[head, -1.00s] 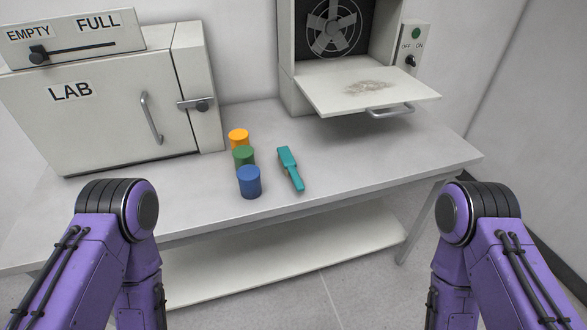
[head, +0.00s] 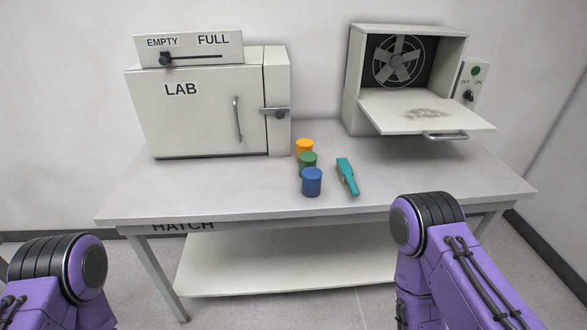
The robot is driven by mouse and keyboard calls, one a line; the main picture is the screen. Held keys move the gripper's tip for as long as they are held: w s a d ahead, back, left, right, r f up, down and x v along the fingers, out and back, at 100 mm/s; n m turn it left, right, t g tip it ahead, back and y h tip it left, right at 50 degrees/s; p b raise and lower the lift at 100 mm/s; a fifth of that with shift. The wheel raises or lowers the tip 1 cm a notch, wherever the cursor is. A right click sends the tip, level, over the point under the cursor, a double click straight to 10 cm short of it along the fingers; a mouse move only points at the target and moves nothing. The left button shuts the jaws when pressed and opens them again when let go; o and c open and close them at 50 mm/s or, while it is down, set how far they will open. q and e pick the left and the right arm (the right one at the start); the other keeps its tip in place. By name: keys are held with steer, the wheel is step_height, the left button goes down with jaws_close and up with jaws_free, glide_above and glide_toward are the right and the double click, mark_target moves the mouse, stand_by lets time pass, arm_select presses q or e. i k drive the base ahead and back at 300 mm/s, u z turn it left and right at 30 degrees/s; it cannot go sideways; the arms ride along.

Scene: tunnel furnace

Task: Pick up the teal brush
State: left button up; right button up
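The teal brush (head: 347,176) lies on the grey table (head: 240,190), right of the blue cylinder, with its narrow handle pointing toward the front edge. Nothing covers it. Only purple upper parts of my two arms show, at the lower left and lower right of the head view. Neither gripper is in the picture, so their states are hidden.
Blue (head: 312,182), green (head: 308,162) and orange (head: 304,148) cylinders stand in a row left of the brush. A LAB cabinet (head: 190,115) stands at the left. A fan box with a lowered, dusty door (head: 385,108) is at the back right. The table's front right is clear.

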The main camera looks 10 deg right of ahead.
mark_target(344, 170)
steer(key=u, duration=0.1)
steer(key=i, duration=0.75)
steer(key=z, duration=1.4)
